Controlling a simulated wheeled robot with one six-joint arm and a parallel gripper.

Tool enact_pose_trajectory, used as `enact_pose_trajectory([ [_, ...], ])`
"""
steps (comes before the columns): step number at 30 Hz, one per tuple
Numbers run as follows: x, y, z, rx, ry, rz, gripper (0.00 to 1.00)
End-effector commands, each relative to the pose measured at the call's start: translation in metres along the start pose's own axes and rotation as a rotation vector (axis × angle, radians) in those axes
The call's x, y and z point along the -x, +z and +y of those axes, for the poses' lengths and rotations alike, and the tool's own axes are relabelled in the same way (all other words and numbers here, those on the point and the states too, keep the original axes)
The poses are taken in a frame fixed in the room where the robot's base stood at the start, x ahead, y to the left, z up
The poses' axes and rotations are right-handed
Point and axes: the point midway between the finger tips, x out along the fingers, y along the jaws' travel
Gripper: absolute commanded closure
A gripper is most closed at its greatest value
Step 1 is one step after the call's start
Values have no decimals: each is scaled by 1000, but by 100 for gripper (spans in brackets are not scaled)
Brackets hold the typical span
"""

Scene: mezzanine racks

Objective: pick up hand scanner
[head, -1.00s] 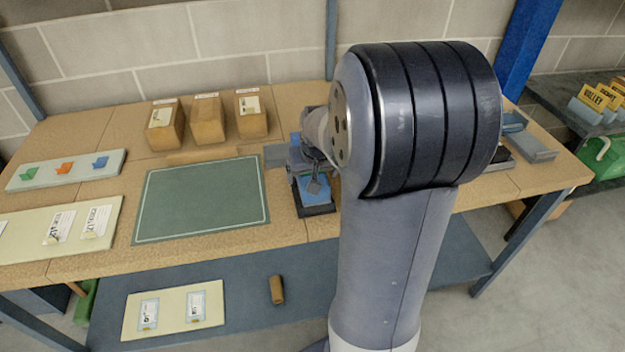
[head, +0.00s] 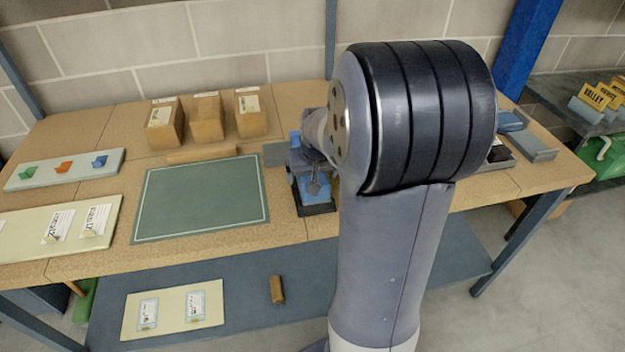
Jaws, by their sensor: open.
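My gripper (head: 314,187) is open and points down at a blue item (head: 304,191) on a dark base (head: 317,210), right of the green mat. The fingers overlap the blue item in the picture; I cannot tell whether they touch it. This item may be the hand scanner, but its shape is partly hidden by my gripper and wrist. My arm covers much of the bench to the right.
The green mat (head: 200,200) lies clear on the wooden bench (head: 280,232). Several cardboard boxes (head: 207,119) stand behind it, with a brown roll (head: 201,154) in front. A grey tray (head: 530,146) and a small dark object (head: 499,153) are at right.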

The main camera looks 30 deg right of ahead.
Motion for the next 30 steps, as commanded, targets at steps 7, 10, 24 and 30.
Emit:
enact_pose_trajectory([
  [7,0,0,0,0,0,0,26],
  [10,0,0,0,0,0,0,34],
  [24,0,0,0,0,0,1,69],
  [30,2,-1,0,0,0,1,69],
])
